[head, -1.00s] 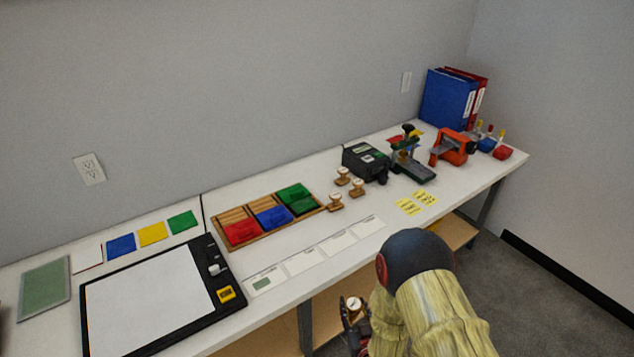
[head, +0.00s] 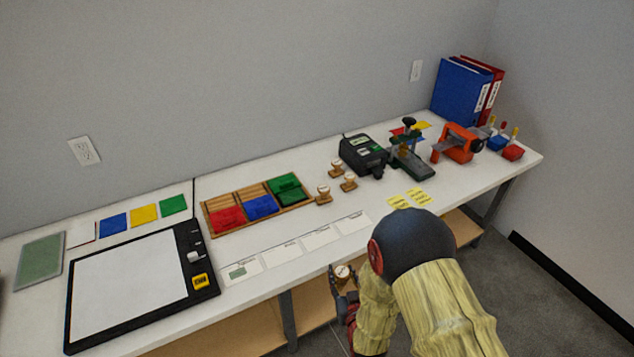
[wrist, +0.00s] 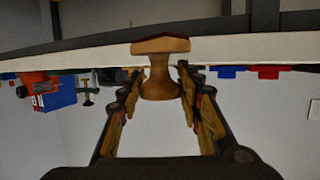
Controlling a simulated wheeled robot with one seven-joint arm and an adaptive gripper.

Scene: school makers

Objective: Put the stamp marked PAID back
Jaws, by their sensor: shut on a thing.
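My gripper (head: 345,290) is shut on a wooden stamp (head: 343,273), low in front of the bench's front edge in the head view. In the wrist view the stamp (wrist: 160,86) sits upright between the fingertips of my gripper (wrist: 160,74), its knob-shaped handle between the pads and its flat block toward the top of the picture. Its marking is too small to read. Three similar stamps stand on the bench: one at the back (head: 336,168), one to the right (head: 349,182), one at the front left (head: 323,195).
The wooden tray (head: 205,216) holds red, blue and green pads. A row of white cards (head: 285,254) lies along the front edge. A black device (head: 362,155) stands behind the stamps, and yellow notes (head: 410,198) lie to their right. The bench edge lies between my gripper and the stamps.

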